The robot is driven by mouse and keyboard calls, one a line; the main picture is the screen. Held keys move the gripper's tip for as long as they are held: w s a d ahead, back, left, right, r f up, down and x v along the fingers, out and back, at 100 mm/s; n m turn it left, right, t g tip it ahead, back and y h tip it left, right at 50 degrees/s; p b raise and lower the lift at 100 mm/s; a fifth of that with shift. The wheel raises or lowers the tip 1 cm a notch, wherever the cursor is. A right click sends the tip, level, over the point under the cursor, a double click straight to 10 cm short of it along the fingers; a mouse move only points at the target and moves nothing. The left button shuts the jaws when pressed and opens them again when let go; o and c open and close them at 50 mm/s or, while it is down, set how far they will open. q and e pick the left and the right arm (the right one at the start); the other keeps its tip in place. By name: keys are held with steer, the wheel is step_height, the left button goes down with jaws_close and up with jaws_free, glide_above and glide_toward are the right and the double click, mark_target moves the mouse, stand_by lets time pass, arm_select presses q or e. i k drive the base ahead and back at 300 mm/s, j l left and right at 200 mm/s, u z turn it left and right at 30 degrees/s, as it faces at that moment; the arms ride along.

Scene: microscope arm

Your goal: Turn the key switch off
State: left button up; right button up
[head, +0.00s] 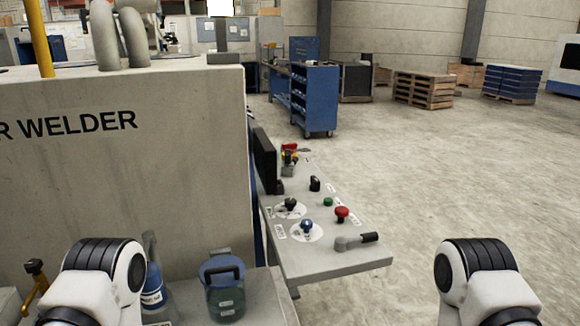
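A grey sloping control panel (335,262) juts out at the right end of the welder. Two round white dials sit on it: one has a blue-topped, silver-looking control (307,226), the other a dark knob (291,204). Either could be the key switch; the picture is too small to tell which, or its position. Beside them are a red mushroom button (342,213), a green button (328,202), a black switch (315,184) and a black-handled lever (358,241). Only my arm links show at the bottom left and bottom right; both grippers are out of view, and nothing of mine touches the panel.
The large grey welder housing (120,180) fills the left. A dark upright plate (265,160) stands at the panel's left edge. A blue bottle (152,287) and a blue-green can (223,290) stand below. A blue cart (315,100) is farther back. The floor right of the panel is clear.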

mark_target(285, 172)
steer(key=i+l+u, duration=0.4)
steer(key=l, duration=0.2)
steer(key=i+l+u, duration=0.15)
steer(key=l, duration=0.2)
steer(key=l+u, duration=0.2)
steer(key=l, duration=0.15)
steer(key=i+l+u, duration=0.2)
steer(key=l, duration=0.2)
steer(key=k, duration=0.05)
